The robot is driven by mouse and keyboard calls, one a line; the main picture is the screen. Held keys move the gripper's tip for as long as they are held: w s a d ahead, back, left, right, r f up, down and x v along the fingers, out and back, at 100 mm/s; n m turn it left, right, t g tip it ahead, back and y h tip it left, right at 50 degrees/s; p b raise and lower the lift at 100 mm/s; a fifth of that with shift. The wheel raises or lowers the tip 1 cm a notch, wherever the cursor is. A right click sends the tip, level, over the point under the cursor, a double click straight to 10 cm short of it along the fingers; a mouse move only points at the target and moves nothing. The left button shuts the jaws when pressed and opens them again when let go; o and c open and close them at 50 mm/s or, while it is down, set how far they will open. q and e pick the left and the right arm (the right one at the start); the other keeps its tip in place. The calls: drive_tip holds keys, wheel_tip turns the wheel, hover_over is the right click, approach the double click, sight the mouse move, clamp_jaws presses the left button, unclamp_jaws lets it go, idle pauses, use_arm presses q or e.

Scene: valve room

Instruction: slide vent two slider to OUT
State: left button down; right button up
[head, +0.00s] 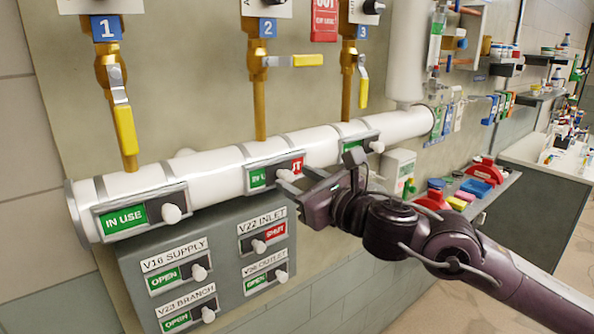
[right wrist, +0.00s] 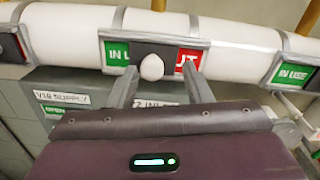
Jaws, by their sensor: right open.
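The vent two slider (head: 285,175) is a white round knob on a dark plate, in a grey frame on the white pipe below the number 2 tag. Green "IN U" shows to its left and part of a red label ending in "UT" to its right. In the right wrist view the knob (right wrist: 152,67) stands near the middle of its frame. My right gripper (head: 300,180) is open at the slider. In the wrist view its two fingers (right wrist: 158,92) reach up below and to either side of the knob, with a gap on each side. My left gripper is out of view.
Similar sliders sit left (head: 171,214) and right (head: 377,147) on the pipe (head: 225,170). A grey panel (head: 220,255) with several labelled sliders is below. Yellow-handled valves (head: 308,61) hang above. A shelf with red and blue items (head: 482,188) is to the right.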

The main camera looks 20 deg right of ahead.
drive_tip(key=shift+w+a, duration=0.15)
drive_tip(key=shift+w, duration=0.2)
drive_tip(key=shift+d, duration=0.2)
drive_tip(key=shift+a, duration=0.1)
clamp_jaws()
